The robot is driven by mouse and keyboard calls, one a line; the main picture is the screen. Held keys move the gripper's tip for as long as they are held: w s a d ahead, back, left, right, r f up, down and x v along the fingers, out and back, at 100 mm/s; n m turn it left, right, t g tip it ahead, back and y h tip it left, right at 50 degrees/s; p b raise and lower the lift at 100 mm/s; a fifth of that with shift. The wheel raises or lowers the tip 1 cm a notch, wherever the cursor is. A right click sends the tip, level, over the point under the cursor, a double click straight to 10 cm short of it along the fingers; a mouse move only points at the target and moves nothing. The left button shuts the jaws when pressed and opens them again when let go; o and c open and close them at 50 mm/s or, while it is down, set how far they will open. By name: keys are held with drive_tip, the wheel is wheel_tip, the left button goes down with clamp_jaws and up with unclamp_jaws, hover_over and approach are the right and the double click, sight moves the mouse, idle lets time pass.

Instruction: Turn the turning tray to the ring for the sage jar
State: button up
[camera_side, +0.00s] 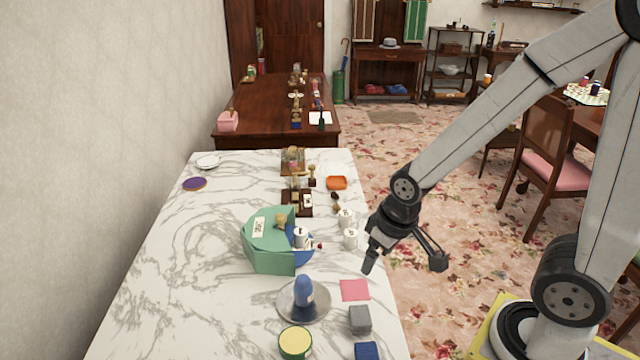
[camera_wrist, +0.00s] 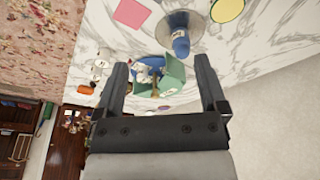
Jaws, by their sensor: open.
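A green housing (camera_side: 262,244) with a white label stands on the marble table. A blue round part (camera_side: 303,253), which looks like the turning tray, shows at its open right side; the rest is hidden by the housing. A white jar (camera_side: 300,237) stands on the blue part. Two more white jars (camera_side: 346,218) (camera_side: 350,239) stand to the right; their lettering is too small to read. My gripper (camera_side: 403,260) is open and empty, above the table's right edge, right of the housing. In the wrist view the green housing (camera_wrist: 174,75) shows between my open fingers.
A blue upright object (camera_side: 304,291) stands on a grey round plate (camera_side: 289,312) in front of the housing. A pink square (camera_side: 354,290), a grey block (camera_side: 360,320) and a yellow-topped round tin (camera_side: 295,342) lie nearby. A brass-and-wood device (camera_side: 297,199) stands behind.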

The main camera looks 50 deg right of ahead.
drive_tip(key=shift+c, duration=0.7)
drive_tip(key=m+t+h, duration=0.1)
drive_tip(key=m+h, duration=0.1)
drive_tip(key=m, duration=0.4)
approach(281, 216)
drive_tip(key=shift+f, duration=0.5)
drive_tip(key=shift+f, duration=0.1)
drive_tip(key=shift+x, duration=3.75)
drive_tip(key=shift+w, duration=0.15)
clamp_jaws()
